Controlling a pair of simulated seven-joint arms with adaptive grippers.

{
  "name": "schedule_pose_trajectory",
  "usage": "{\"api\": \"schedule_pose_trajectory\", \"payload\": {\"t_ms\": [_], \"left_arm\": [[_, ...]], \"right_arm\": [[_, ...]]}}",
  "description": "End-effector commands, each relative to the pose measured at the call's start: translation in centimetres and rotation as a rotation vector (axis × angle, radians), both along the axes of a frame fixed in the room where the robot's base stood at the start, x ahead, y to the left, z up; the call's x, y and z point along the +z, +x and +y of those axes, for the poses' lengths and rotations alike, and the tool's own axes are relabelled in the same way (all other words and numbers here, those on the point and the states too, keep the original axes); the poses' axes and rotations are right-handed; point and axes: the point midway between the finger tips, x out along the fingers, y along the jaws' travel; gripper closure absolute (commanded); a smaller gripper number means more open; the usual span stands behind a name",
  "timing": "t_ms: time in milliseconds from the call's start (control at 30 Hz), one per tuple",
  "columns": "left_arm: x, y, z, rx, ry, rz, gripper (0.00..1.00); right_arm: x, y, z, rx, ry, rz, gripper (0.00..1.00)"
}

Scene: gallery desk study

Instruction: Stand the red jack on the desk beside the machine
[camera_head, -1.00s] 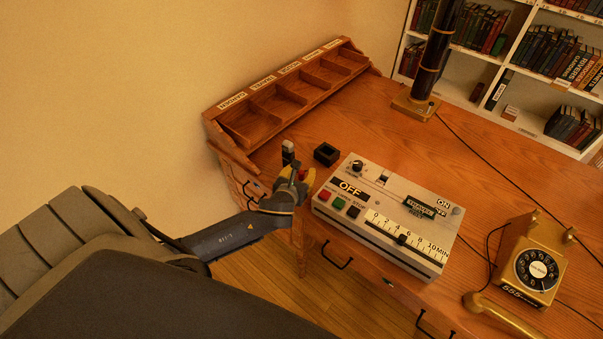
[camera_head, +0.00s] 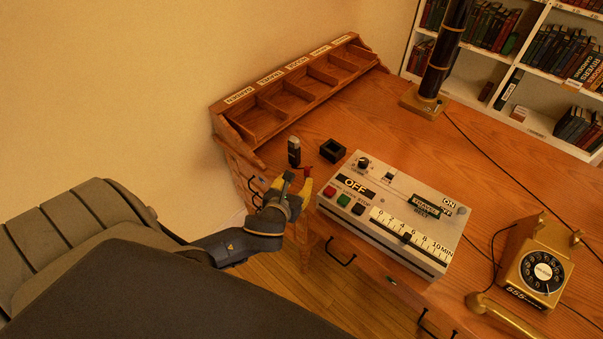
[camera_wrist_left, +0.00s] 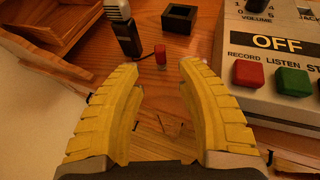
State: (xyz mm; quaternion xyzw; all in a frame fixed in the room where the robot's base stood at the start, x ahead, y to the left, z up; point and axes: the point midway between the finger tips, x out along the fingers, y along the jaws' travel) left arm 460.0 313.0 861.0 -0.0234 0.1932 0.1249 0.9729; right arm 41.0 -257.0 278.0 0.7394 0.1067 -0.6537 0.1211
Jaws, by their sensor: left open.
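The red jack (camera_wrist_left: 160,54) is a small red cylinder that looks upright on the desk, left of the grey machine (camera_wrist_left: 262,90). In the head view the jack (camera_head: 308,169) shows just past my left gripper (camera_head: 296,187), near the machine's left end (camera_head: 390,213). My left gripper's yellow fingers are open, with an empty gap between them. In the left wrist view the jack stands beyond the fingertips (camera_wrist_left: 160,68) and apart from them. My right gripper is not in view.
A small microphone (camera_head: 294,151) and a black square holder (camera_head: 333,151) stand close behind the jack. A wooden pigeonhole rack (camera_head: 262,122) is at the back left. A gold telephone (camera_head: 535,265) is on the right. The desk (camera_head: 375,125) is clear behind the machine.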

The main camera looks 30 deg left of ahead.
Motion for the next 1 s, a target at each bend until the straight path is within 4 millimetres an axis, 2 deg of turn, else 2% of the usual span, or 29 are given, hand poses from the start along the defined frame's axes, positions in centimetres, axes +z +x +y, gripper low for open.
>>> {"api": "schedule_pose_trajectory", "payload": {"t_ms": [233, 700, 867, 1000], "left_arm": [[0.7, -1.6, -0.4, 0.000, 0.000, 0.000, 0.63], [0.7, -1.9, -0.5, 0.010, -0.018, -0.001, 0.63], [-0.1, -3.0, -0.6, 0.102, -0.182, -0.010, 0.63], [-1.3, -4.9, -0.6, 0.278, -0.461, -0.035, 0.63]], "right_arm": [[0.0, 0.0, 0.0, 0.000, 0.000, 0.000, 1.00], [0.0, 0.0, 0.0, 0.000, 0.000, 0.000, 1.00], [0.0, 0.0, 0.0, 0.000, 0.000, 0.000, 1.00], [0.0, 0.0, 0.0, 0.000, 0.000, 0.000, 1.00]]}}
